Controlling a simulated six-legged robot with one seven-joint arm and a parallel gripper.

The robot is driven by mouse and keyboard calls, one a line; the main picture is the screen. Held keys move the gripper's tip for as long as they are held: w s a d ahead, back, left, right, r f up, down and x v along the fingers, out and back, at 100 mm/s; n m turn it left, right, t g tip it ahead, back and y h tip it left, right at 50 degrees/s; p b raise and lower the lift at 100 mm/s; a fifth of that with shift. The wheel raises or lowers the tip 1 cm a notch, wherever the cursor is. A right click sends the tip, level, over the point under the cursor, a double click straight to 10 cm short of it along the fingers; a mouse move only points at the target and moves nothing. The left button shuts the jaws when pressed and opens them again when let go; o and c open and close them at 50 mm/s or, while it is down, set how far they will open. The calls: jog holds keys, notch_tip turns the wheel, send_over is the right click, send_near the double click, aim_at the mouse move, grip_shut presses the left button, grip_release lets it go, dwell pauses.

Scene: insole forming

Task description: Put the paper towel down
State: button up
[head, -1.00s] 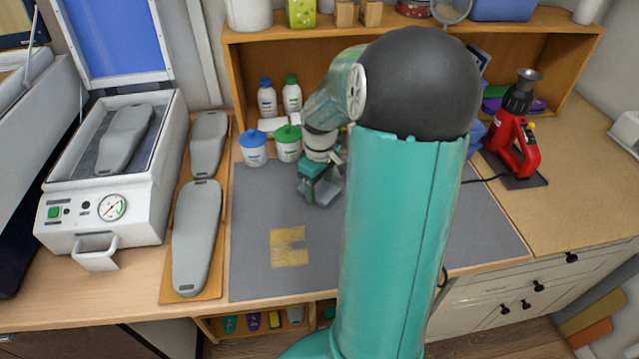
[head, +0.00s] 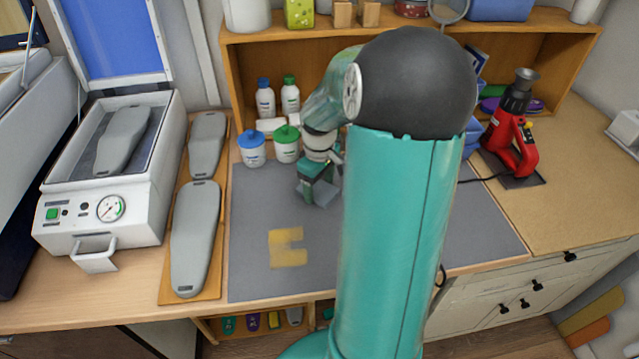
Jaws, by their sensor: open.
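My gripper (head: 318,193) is open, low over the back middle of the grey mat, in front of the green-lidded jar. A small pale grey-blue piece (head: 327,199) shows at its fingertips. It may be the paper towel, but I cannot tell it apart from a finger for sure, nor whether it rests on the mat. My own arm hides the area to its right. A yellow patch (head: 288,258) with a gap at its right side lies on the grey mat (head: 260,210).
A blue-lidded jar (head: 252,150) and a green-lidded jar (head: 286,145) stand close behind my gripper, with two white bottles further back. Grey insole forms (head: 195,240) lie on a board at left. A red heat tool (head: 512,135) stands at right. The mat's front left is clear.

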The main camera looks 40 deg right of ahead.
aim_at(318, 189)
jog(key=shift+a+f, duration=0.45)
jog(key=shift+a, duration=0.1)
jog(key=shift+r, duration=0.25)
notch_tip(318, 189, up, 13)
jog(key=s+a+r+t, duration=0.1)
jog(key=s+a, duration=0.2)
jog(key=a, duration=0.5)
jog(key=s+a+r+m+t, duration=0.1)
jog(key=s+a, duration=0.3)
jog(key=a, duration=0.5)
jog(key=s+a+r+m+t, duration=0.1)
jog(key=s+a+r+t, duration=0.2)
jog(key=a, duration=0.6)
jog(key=shift+s+a, duration=0.2)
jog(key=shift+s, duration=0.15)
jog(key=shift+d+r, duration=0.1)
